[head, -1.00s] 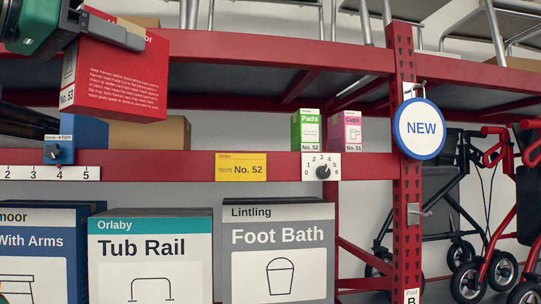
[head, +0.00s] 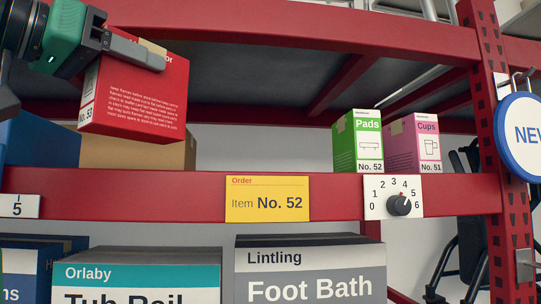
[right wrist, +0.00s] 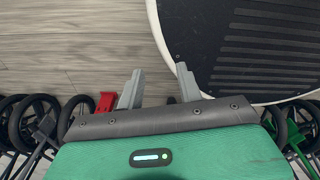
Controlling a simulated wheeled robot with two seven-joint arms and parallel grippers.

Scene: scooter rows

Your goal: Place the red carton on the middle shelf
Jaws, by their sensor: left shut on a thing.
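The red carton (head: 140,95) shows at the upper left of the head view, tilted, with small white print on its face. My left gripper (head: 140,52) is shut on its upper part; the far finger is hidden. The carton hangs in front of the shelf opening, above the red front beam of the middle shelf (head: 120,190). A yellow order card (head: 267,199) reading "Item No. 52" is on that beam. In the right wrist view, my right gripper (right wrist: 158,78) is open and empty above the floor.
On the middle shelf stand a green Pads box (head: 357,140), a pink Cups box (head: 413,143), a brown box (head: 120,152) and a blue box (head: 40,140). Bare shelf room lies between brown and green. A dial (head: 395,198), red post (head: 486,120) and NEW sign (head: 522,135) are right.

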